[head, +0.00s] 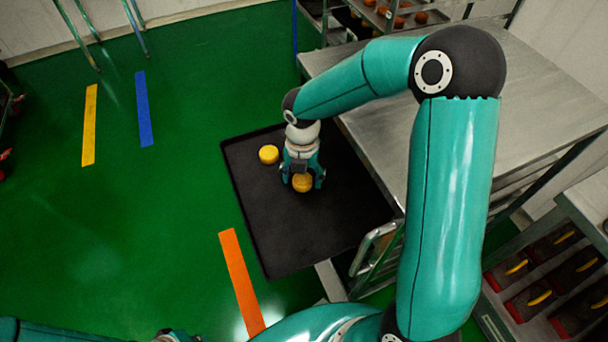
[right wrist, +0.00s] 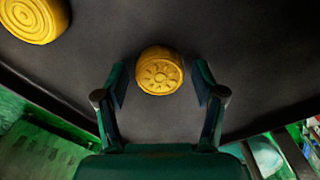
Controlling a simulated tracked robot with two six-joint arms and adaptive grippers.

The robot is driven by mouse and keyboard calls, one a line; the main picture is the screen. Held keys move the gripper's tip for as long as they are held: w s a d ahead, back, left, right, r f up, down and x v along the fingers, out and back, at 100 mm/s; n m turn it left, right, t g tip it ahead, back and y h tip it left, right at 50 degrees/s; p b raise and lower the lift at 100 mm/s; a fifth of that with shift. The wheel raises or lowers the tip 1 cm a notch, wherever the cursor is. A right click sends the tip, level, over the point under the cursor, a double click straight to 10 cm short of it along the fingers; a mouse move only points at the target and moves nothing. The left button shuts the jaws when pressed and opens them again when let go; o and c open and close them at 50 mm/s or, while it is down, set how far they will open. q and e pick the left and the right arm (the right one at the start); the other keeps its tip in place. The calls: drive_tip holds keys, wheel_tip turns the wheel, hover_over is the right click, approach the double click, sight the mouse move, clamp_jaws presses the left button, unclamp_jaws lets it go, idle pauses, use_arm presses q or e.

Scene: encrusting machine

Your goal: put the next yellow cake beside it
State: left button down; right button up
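One yellow cake (head: 302,182) is on the black tray (head: 300,240), between the fingers of my right gripper (head: 303,183). In the right wrist view this cake (right wrist: 160,71) shows a flower-like pattern on top. The right gripper's fingers (right wrist: 160,84) stand open on either side of it, with a gap at each side. A second yellow cake (head: 268,154) is on the tray to the upper left of the gripper, and shows in the right wrist view's top left corner (right wrist: 33,18), with rings on top.
A steel table (head: 540,95) stands right of the tray, partly behind my right arm. A rack with dark boxes (head: 555,285) is at the lower right. Shelves with orange-brown items (head: 400,20) are at the back. The tray's lower part is bare. Green floor (head: 190,200) is clear at left.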

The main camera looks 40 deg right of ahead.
sight(302, 179)
drive_tip(key=shift+r, duration=0.1)
wheel_tip(302, 179, up, 12)
drive_tip(key=p, duration=0.2)
idle(0.5)
idle(0.3)
